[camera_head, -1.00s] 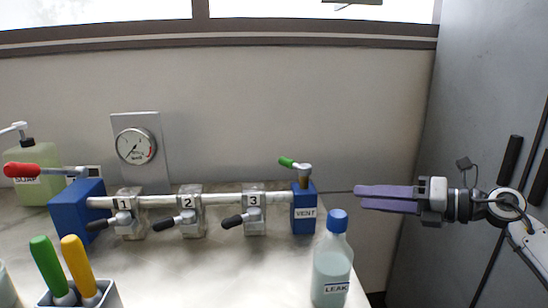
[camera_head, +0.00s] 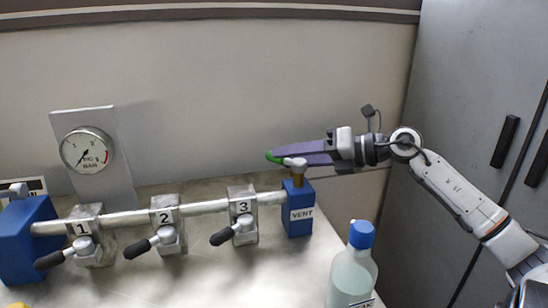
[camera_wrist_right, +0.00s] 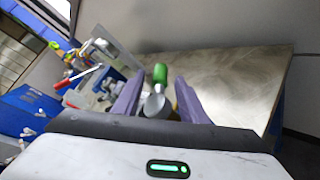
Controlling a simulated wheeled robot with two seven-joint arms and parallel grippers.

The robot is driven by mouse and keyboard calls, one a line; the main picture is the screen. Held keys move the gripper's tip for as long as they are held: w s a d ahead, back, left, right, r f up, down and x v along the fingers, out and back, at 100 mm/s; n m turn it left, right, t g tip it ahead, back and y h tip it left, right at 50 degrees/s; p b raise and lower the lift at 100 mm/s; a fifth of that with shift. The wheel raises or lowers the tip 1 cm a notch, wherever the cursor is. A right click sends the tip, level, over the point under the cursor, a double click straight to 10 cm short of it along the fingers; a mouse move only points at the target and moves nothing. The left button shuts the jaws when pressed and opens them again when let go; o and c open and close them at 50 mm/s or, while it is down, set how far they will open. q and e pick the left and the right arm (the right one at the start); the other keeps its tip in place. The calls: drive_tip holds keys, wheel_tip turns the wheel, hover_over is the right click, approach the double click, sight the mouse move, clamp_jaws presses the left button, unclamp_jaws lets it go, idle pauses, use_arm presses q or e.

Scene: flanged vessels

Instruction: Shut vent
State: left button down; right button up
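The blue vent block (camera_head: 300,222), labelled VENT, stands at the right end of the pipe. On top is a brass stem with a silver hub and a lever with a green handle (camera_head: 273,157). The handle points left in the head view, roughly along the pipe. My right gripper (camera_head: 288,153), with purple fingers, is at the lever and partly hides it. In the right wrist view the green handle (camera_wrist_right: 160,73) and its silver hub (camera_wrist_right: 157,103) lie between the two parted fingers, with gaps showing on both sides. My left gripper is not in view.
Valves 1 (camera_head: 88,236), 2 (camera_head: 166,224) and 3 (camera_head: 242,215) with black handles sit along the pipe. A round gauge (camera_head: 87,150) stands behind. A blue-capped bottle (camera_head: 352,275) stands in front of the vent block. A grey cabinet (camera_head: 480,100) is at right.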

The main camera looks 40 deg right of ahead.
drive_tip(key=shift+x, duration=2.05)
clamp_jaws()
